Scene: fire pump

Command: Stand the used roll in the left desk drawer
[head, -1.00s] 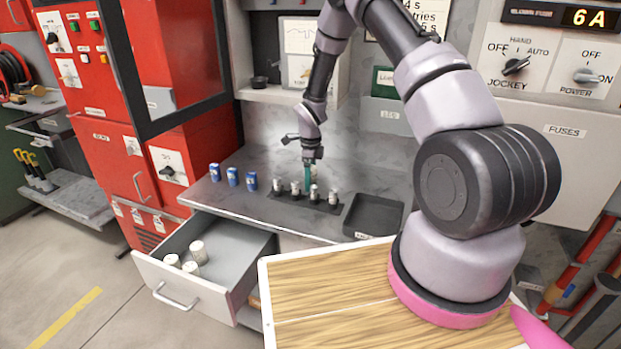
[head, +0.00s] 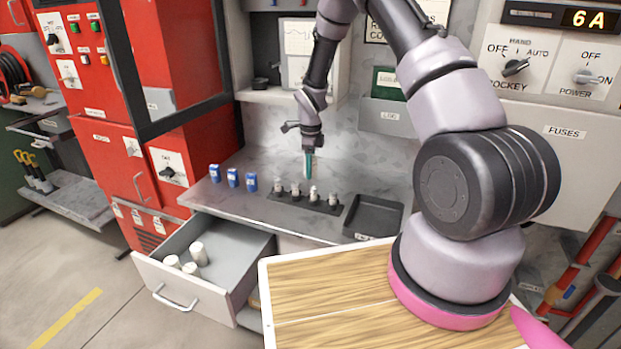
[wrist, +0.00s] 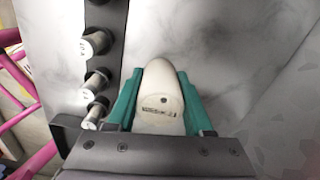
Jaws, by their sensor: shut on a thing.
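My gripper (head: 308,165) is above the desk, behind the black rack, with its teal fingers pointing down. In the wrist view the fingers (wrist: 164,85) are shut on a white roll (wrist: 158,103), with a printed mark and a small dark spot on its end face. The head view barely shows this roll behind the fingers. The left desk drawer (head: 232,280) is pulled open at the lower left. The rest of the drawer floor is bare.
A black rack (head: 300,202) with several small silver-capped pieces stands on the desk (head: 260,165). Three blue cans (head: 233,177) stand left of it, above the drawer. A black tray (head: 373,217) lies to the right. A red cabinet (head: 190,150) rises on the left.

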